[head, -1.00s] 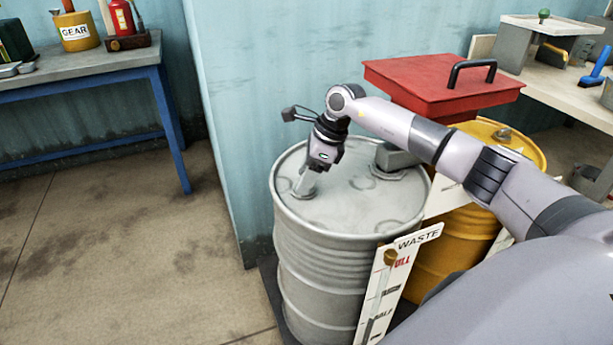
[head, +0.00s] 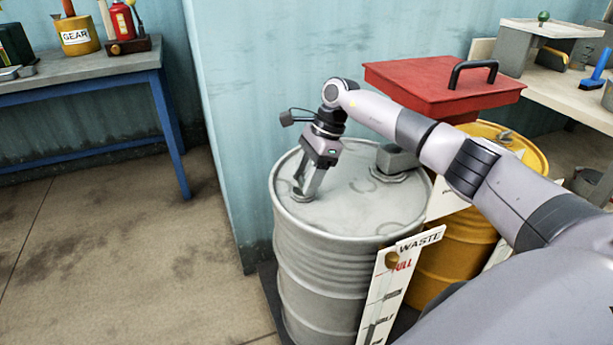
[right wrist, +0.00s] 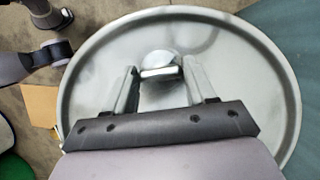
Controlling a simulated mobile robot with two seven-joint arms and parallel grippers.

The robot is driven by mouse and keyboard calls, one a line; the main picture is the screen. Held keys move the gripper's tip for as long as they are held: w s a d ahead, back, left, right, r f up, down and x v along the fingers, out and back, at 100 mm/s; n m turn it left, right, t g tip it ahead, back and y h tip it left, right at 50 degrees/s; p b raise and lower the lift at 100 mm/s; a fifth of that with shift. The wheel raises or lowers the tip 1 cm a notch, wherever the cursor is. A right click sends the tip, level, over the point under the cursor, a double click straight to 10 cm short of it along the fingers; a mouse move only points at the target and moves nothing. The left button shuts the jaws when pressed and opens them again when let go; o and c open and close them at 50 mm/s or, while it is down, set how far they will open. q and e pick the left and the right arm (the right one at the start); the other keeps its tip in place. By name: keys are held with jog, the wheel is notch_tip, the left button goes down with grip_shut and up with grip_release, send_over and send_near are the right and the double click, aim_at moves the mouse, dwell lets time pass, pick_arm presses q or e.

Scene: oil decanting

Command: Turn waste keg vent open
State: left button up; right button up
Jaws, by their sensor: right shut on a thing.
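The waste keg (head: 330,265) is a grey ribbed steel drum with a raised rim, standing by the blue wall. Its vent (head: 299,197) sits on the lid near the left edge, mostly hidden by my fingers. In the right wrist view the vent (right wrist: 160,66) shows as a small metal fitting between the fingertips. My right gripper (head: 304,190) points down at the lid and is shut on the vent; it also shows in the right wrist view (right wrist: 160,75). How far the vent is turned I cannot tell.
A grey block fitting (head: 397,158) stands on the lid's far right. A white WASTE gauge board (head: 398,280) stands in front of the keg. A yellow drum (head: 455,265) with a red lidded box (head: 430,82) is at right. Open floor (head: 120,250) lies left.

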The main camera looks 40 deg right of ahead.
jog(key=o, duration=1)
jog(key=shift+o, duration=0.2)
jog(key=v, duration=0.7)
jog(key=shift+p, duration=0.4)
